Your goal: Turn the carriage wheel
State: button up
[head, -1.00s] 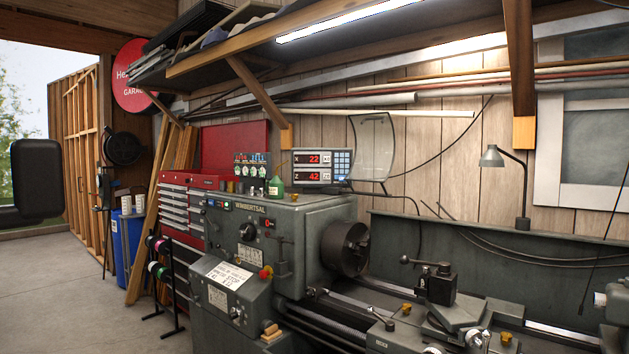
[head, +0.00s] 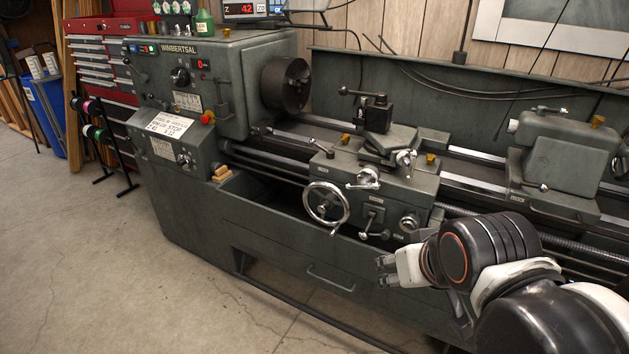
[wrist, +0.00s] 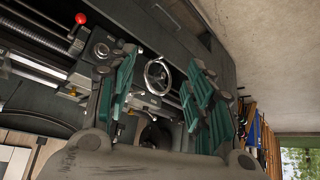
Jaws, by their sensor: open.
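The carriage wheel (head: 326,204) is a round chrome handwheel with spokes on the left front of the lathe carriage (head: 385,185). In the wrist view the wheel (wrist: 157,74) shows between my two green-padded fingers, some distance beyond them. My gripper (wrist: 160,95) is open and empty. In the head view my gripper (head: 384,270) is to the right of the wheel and a little lower, in front of the lathe and apart from it. My arm hides part of the lathe's right front.
The chuck (head: 286,84) and headstock (head: 215,90) are left of the carriage, and the tailstock (head: 565,150) is to the right. Small levers (head: 372,228) and knobs stick out right of the wheel. The concrete floor (head: 120,270) in front at left is clear.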

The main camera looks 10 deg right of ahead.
jog(key=w+d+r+m+h, duration=0.1)
jog(key=w+d+m+h, duration=0.15)
jog(key=w, duration=1.35)
jog(key=w+a+f+t+h, duration=0.1)
jog(key=w+a+f+h, duration=0.15)
jog(key=w, duration=0.55)
jog(key=w+a+f+t+h, duration=0.1)
jog(key=w+a+f+h, duration=0.15)
jog(key=w, duration=0.55)
jog(key=m+t+h, duration=0.2)
jog(key=m+t, duration=0.1)
send_near(321, 211)
notch_tip(321, 211, up, 5)
jog(key=d, duration=0.2)
jog(key=s+a+f+t, duration=0.2)
jog(key=a+f, duration=0.1)
jog(key=f, duration=0.4)
jog(key=shift+m+h, duration=0.45)
jog(key=shift+m, duration=0.1)
jog(key=b+x, duration=0.3)
jog(key=x, duration=0.9)
jog(key=shift+r+b, duration=0.1)
jog(key=shift+b, duration=0.25)
jog(key=shift+x, duration=0.8)
jog(key=shift+r, duration=0.1)
grip_shut()
